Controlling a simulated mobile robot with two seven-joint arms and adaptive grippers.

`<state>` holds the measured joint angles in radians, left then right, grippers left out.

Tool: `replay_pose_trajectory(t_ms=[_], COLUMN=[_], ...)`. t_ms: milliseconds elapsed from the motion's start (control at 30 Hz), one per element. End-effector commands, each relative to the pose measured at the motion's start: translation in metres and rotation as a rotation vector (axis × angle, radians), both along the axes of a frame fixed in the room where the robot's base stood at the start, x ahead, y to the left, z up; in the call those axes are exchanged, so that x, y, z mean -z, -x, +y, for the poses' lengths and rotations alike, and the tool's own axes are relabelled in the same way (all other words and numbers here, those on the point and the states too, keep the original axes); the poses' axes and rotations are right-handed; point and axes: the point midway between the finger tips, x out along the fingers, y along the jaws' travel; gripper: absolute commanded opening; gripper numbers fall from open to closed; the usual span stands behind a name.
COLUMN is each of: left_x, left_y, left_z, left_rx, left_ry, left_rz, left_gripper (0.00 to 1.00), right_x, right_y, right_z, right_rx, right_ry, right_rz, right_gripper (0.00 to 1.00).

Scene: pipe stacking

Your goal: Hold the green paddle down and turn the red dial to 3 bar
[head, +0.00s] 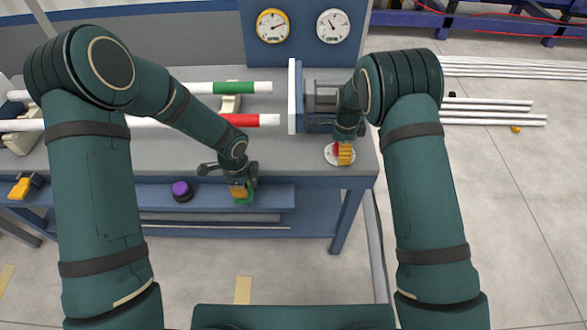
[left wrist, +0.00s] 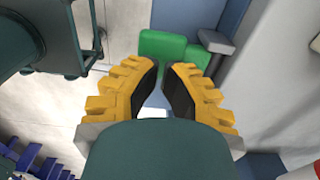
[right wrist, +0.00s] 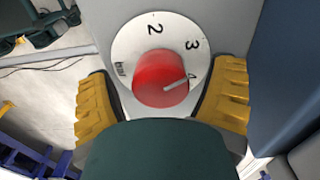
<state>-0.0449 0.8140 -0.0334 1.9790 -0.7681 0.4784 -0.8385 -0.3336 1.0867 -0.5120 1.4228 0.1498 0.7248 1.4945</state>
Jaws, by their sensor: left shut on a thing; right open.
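The green paddle (head: 245,200) is at the bench's front edge in the head view, at my left gripper (head: 240,190). It also shows in the left wrist view (left wrist: 172,47) just beyond the yellow fingertips. My left gripper is shut on it; the contact is partly hidden. The red dial (right wrist: 160,78) sits on a round white scale plate (right wrist: 135,35) marked 2, 3 and 4. Its white pointer line is directed near the 4. My right gripper (right wrist: 162,100) is open, with a yellow finger on each side of the dial. In the head view the gripper mostly covers the dial.
Two gauges, one yellow-rimmed (head: 273,26) and one white-rimmed (head: 333,26), hang above the bench (head: 215,158). Pipes with green (head: 233,88) and red (head: 240,120) bands lie on it. A purple button (head: 182,190) is left of the paddle. White pipes (head: 495,120) lie on the floor right.

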Motion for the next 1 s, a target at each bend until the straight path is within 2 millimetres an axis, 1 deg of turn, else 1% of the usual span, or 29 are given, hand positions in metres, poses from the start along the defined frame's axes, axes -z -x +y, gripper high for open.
replay_pose_trajectory(t_ms=[500, 567, 1000], left_x=[0.0, 0.0, 0.0], left_y=[0.0, 0.0, 0.0], left_z=[0.0, 0.0, 0.0], left_rx=[0.0, 0.0, 0.0], left_ry=[0.0, 0.0, 0.0], left_rz=[0.0, 0.0, 0.0], left_gripper=[0.0, 0.0, 0.0], right_x=[-0.003, -0.006, -0.046], right_y=[-0.001, -0.001, -0.001], right_z=[0.0, 0.0, 0.001], right_rx=[0.0, 0.0, 0.0], right_ry=[-0.001, -0.001, -0.001], right_rz=[-0.003, -0.003, -0.003], right_gripper=[0.83, 0.83, 0.83])
